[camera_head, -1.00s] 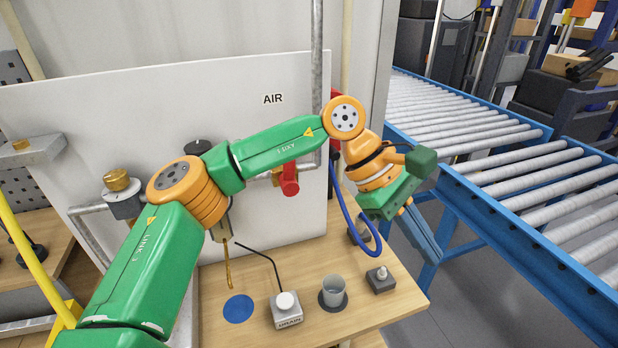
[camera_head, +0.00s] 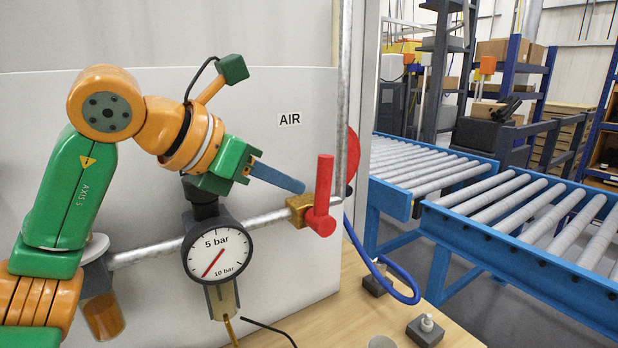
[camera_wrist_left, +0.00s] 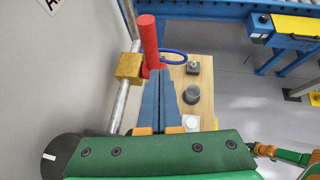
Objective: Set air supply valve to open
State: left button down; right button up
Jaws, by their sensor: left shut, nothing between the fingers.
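The air supply valve has a brass body (camera_head: 302,209) on a grey pipe and a red handle (camera_head: 323,190). The handle stands upright, across the horizontal pipe run. In the wrist view the red handle (camera_wrist_left: 151,42) and brass body (camera_wrist_left: 130,66) are just ahead of the fingertips. My left gripper (camera_head: 302,187) points right, its blue fingers closed together and empty, with tips just left of the handle. In the wrist view the left fingertips (camera_wrist_left: 160,72) overlap the handle's lower part; I cannot tell whether they touch.
A pressure gauge (camera_head: 218,251) below my left wrist has its needle pointing down-left. The AIR label (camera_head: 290,119) is on the white panel. A blue hose (camera_head: 405,285) curves right of the valve above the wooden bench (camera_head: 345,308). A roller conveyor (camera_head: 530,215) stands right.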

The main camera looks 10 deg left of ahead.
aim_at(318, 185)
pick_arm(q)
jog(key=w, duration=0.1)
jog(key=w+d+p, duration=0.1)
jog(key=w, duration=0.1)
jog(key=w+f+p, duration=0.1)
jog(key=shift+w+d, duration=0.2)
jog(key=shift+d, duration=0.3)
jog(key=shift+a, duration=0.35)
pick_arm(e)
jog(key=shift+w+a+r, duration=0.15)
jog(key=shift+a+r, duration=0.3)
jog(key=shift+r, duration=0.2)
jog(key=shift+w+a+r, duration=0.1)
jog(key=shift+a+r, duration=0.3)
jog(key=shift+r, duration=0.2)
